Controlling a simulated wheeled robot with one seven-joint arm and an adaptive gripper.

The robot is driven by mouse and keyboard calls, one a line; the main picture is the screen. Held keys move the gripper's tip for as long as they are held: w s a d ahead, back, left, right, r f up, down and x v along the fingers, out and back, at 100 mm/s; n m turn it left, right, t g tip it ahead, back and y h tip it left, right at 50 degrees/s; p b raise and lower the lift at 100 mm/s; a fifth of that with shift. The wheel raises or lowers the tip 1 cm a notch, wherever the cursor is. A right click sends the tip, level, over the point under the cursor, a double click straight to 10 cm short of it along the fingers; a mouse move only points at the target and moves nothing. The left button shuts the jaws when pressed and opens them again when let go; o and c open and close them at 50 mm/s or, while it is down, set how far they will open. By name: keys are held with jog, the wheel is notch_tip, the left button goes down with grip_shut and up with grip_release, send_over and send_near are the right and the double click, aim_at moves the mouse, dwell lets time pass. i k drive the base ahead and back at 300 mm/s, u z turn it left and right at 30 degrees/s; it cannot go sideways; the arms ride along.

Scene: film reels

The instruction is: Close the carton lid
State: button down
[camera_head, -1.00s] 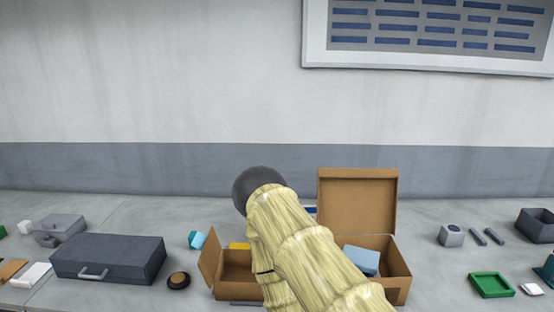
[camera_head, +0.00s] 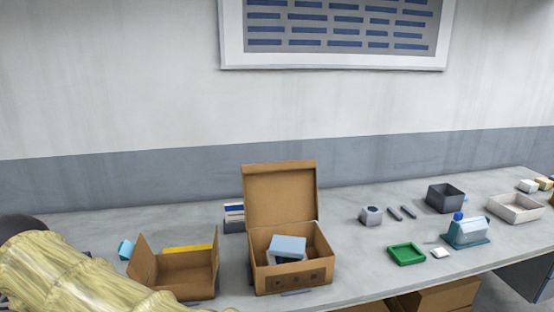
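The carton (camera_head: 292,277) is a brown cardboard box near the middle of the table. Its lid (camera_head: 281,195) stands open, upright at the back edge. A light blue box (camera_head: 288,247) sits inside the carton with something dark and white under it. My arm, in a pale ribbed cover, fills the lower left corner, apart from the carton and well to its left. My gripper's fingers cannot be made out.
A second open cardboard box (camera_head: 186,287) with raised side flaps stands left of the carton. A green tray (camera_head: 406,254), a blue-capped jug (camera_head: 466,230) and a dark bin (camera_head: 445,197) are to the right. Table just right of the carton is clear.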

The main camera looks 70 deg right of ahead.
aim_at(282, 192)
jog(key=k, duration=0.65)
jog(key=z, duration=1.95)
